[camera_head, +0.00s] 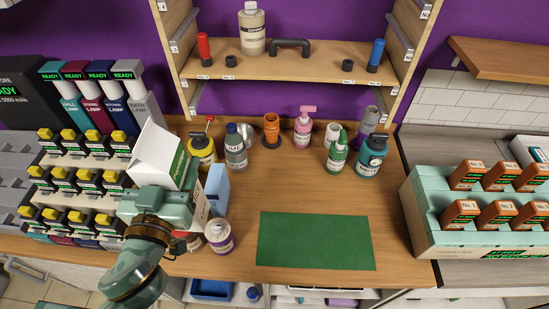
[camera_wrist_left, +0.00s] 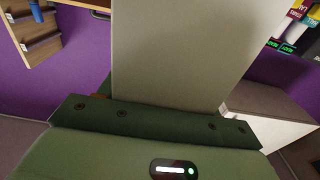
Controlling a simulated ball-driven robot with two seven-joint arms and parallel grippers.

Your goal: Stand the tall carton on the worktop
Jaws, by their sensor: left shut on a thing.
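A tall white carton (camera_head: 158,153) with green print on one side is held by my left gripper (camera_head: 172,200) at the left end of the wooden worktop (camera_head: 235,262). The carton is tilted, with its top leaning to the upper left. My left gripper is shut on it and covers its lower part. In the left wrist view the carton (camera_wrist_left: 180,55) is a broad pale face rising beyond the green gripper bar (camera_wrist_left: 150,125). The carton's lower end is hidden, so I cannot tell whether it touches anything. My right gripper is not in view.
A blue box (camera_head: 217,188) and a purple-white can (camera_head: 219,237) stand close right of my gripper. Several bottles, including a teal one (camera_head: 371,155), line the back. A green mat (camera_head: 316,241) lies clear at front. Yellow-capped racks (camera_head: 75,175) crowd the left.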

